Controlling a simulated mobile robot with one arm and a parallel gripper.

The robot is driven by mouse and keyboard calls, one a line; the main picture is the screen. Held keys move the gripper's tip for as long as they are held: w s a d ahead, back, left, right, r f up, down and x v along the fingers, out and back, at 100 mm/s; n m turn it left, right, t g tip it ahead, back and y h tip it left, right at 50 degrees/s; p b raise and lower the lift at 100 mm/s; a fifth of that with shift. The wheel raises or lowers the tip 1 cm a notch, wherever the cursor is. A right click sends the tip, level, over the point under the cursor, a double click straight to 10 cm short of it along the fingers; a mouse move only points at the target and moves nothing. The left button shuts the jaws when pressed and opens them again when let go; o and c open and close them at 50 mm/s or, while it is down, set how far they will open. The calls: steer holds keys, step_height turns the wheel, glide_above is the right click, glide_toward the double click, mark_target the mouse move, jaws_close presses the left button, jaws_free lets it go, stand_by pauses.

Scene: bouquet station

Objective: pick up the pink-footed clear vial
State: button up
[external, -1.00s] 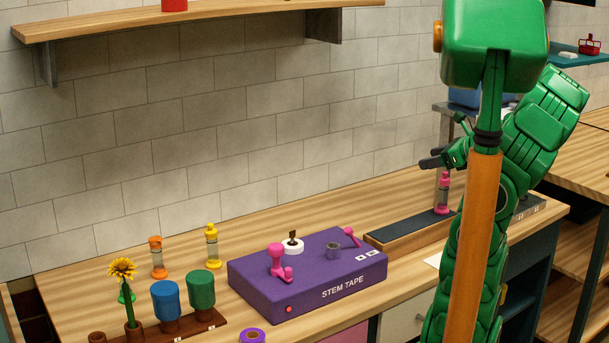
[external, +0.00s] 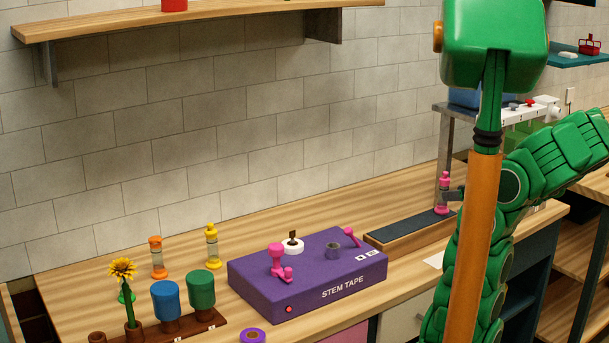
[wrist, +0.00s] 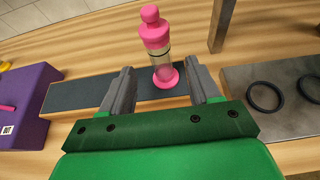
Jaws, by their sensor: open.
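The pink-footed clear vial (wrist: 162,63) has a pink foot, a clear body and a pink stopper. It stands upright at the end of the dark-topped wooden strip, and also shows in the external view (external: 444,195). My gripper (wrist: 158,78) is open in the wrist view, its two grey fingers pointing toward the vial. The vial's foot lies between the fingertips in the picture, closer to the right finger; I cannot tell if it touches.
The purple stem tape box (external: 310,274) lies left of the dark-topped strip (external: 408,230). A metal post (wrist: 222,25) stands behind and right of the vial. A grey plate with black rings (wrist: 265,96) lies to the right. Orange and yellow vials stand farther left.

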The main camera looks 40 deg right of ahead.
mark_target(439, 195)
steer(key=shift+x, duration=4)
steer(key=shift+f, duration=0.1)
jaws_close()
